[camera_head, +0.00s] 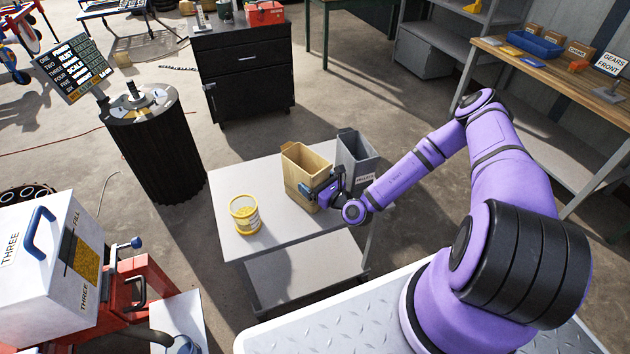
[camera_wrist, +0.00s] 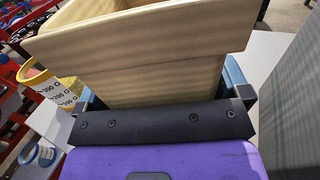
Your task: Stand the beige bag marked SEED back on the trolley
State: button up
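The beige bag (camera_head: 306,169) is open-topped and roughly upright at the back of the grey trolley top (camera_head: 275,222). I cannot tell whether its base rests on the trolley. No SEED marking shows on the sides I see. My gripper (camera_head: 309,190) is at the bag's near side. In the wrist view the bag (camera_wrist: 150,60) fills the space between the two blue fingers (camera_wrist: 160,92), which appear to press its sides. The fingers and palm hide its lower part.
A grey container (camera_head: 358,157) with a label stands close to the bag's right. The trolley's front middle is clear. A white box marked THREE (camera_head: 50,250) is at left, a dark ribbed bin (camera_head: 155,150) behind.

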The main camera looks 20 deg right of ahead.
jog(key=v, duration=1.2)
jog(key=s+a+r+n+g+y, duration=0.2)
jog(key=a+r+n+g+y, duration=0.15)
jog(key=r+n+g, duration=0.7)
jog(key=s+a+r+n+g+y, duration=0.15)
jog(key=r+n+g+y, duration=0.35)
jog(key=r+n, duration=0.95)
jog(key=s+d+r+n+t+h, duration=0.1)
jog(key=s+r+n+h, duration=0.1)
jog(key=s+r+h, duration=0.3)
jog(key=s+d+r+n+t+h, duration=0.2)
jog(key=s+r+h, duration=0.3)
jog(key=r, duration=0.9)
jog(key=s+d+r+n+t+h, duration=0.1)
jog(key=s+r+n+h, duration=0.1)
jog(key=s+r+h, duration=0.3)
jog(key=shift+s+d+r+n, duration=0.15)
jog(key=shift+s+r, duration=0.8)
jog(key=shift+r, duration=0.25)
jog(key=shift+s+d+r+n, duration=0.15)
jog(key=shift+s+r, duration=0.85)
jog(key=shift+r, duration=0.15)
